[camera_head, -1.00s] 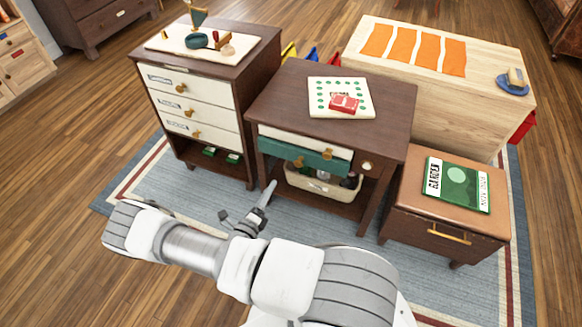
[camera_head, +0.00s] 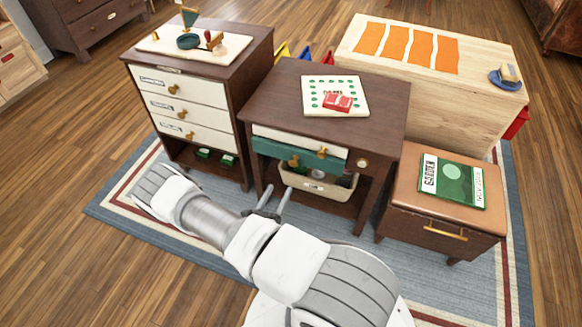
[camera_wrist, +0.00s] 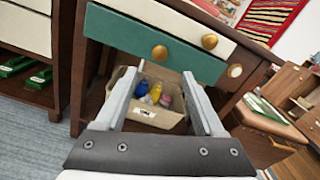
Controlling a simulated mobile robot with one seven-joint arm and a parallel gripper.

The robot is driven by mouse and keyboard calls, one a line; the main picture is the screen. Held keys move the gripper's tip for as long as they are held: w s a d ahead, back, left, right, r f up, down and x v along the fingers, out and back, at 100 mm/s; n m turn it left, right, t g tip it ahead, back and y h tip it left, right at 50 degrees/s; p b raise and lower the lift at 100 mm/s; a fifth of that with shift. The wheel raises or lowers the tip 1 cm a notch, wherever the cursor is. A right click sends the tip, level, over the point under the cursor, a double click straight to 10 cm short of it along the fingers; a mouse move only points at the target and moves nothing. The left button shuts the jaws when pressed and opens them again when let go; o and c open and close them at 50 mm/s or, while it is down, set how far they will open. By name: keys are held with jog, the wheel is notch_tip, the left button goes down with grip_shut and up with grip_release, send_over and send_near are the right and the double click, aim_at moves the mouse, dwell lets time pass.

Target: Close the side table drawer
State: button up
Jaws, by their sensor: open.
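The dark wood side table (camera_head: 385,95) stands in the middle of the head view. Below its top are a cream drawer front (camera_head: 275,134) and, under it, a green drawer front (camera_head: 270,149), each with a brass knob. How far either stands out is hard to judge. In the wrist view, the green front (camera_wrist: 125,40) and cream front (camera_wrist: 180,22) fill the upper middle. My gripper (camera_head: 280,189) is open and empty, in front of and below the green drawer. In the wrist view, its fingers (camera_wrist: 160,76) point toward the table, just below the green front.
A beige bin (camera_head: 300,180) with small bottles sits on the table's lower shelf. A game board (camera_head: 350,85) lies on the tabletop.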

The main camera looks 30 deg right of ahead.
aim_at(292, 164)
jog(key=b+x, duration=0.2)
jog(key=x, duration=1)
grip_shut()
dwell(1.1)
